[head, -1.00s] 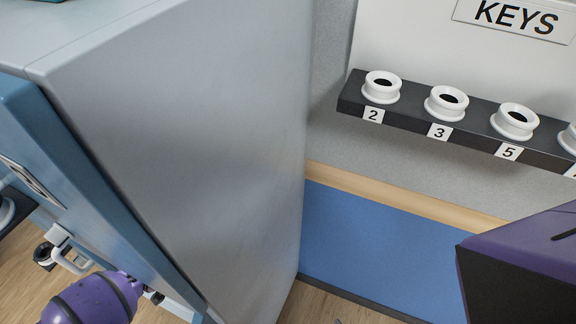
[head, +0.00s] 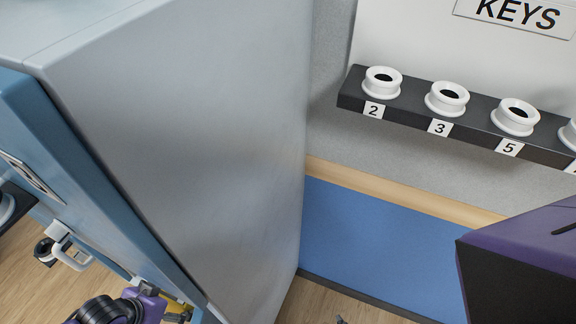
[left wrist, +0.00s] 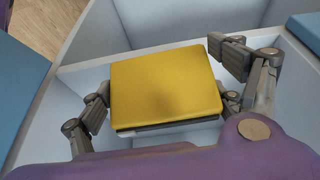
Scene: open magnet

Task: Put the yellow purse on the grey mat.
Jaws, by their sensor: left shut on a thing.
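The yellow purse (left wrist: 165,82) fills the middle of the left wrist view, with a dark edge along its near side. My left gripper (left wrist: 166,100) is shut on it, with fingers on both its left and right sides. Pale compartment walls surround it in that view. In the head view, only a small yellow piece of the purse (head: 180,309) shows at the bottom left, beside my left wrist and next to the cabinet's front edge. The grey mat is not recognisable in either view. My right gripper is not in view.
A large grey cabinet (head: 190,150) with a blue front (head: 85,165) and white handle (head: 70,252) takes up the left. A black key rack (head: 400,105) with several white rings hangs on the wall. A blue panel (head: 370,235) lies below; wooden floor (head: 320,303) shows at the bottom.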

